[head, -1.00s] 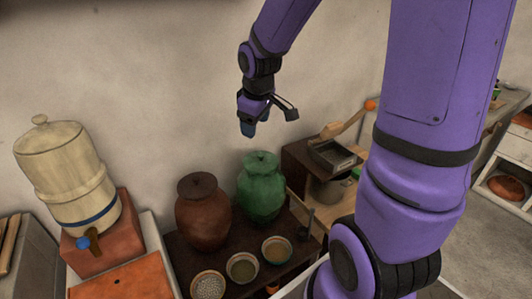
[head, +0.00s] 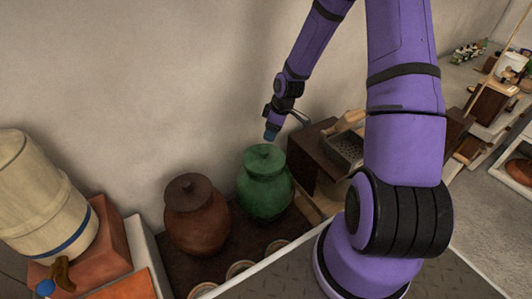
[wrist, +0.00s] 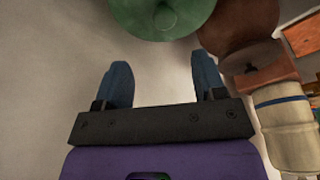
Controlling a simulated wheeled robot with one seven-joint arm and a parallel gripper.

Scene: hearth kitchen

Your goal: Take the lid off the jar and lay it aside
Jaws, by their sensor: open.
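A green lidded jar (head: 266,190) stands on a dark table in the head view, with its round knobbed lid (head: 262,158) on top. My gripper (head: 271,135) is just above and slightly right of the lid in that view, apart from it. In the wrist view my gripper (wrist: 163,85) shows its two blue fingers spread, with nothing between them. The green lid (wrist: 163,18) with its small knob fills the top middle of the wrist view, beyond the fingertips. A brown jar with a lid (head: 196,215) stands left of the green one; it also shows in the wrist view (wrist: 240,30).
A cream dispenser (head: 42,190) on an orange block stands at the left. Several small bowls (head: 240,270) sit in front of the jars, partly cut off. A dark wooden box and a grater (head: 347,147) stand right of the green jar. The wall is close behind.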

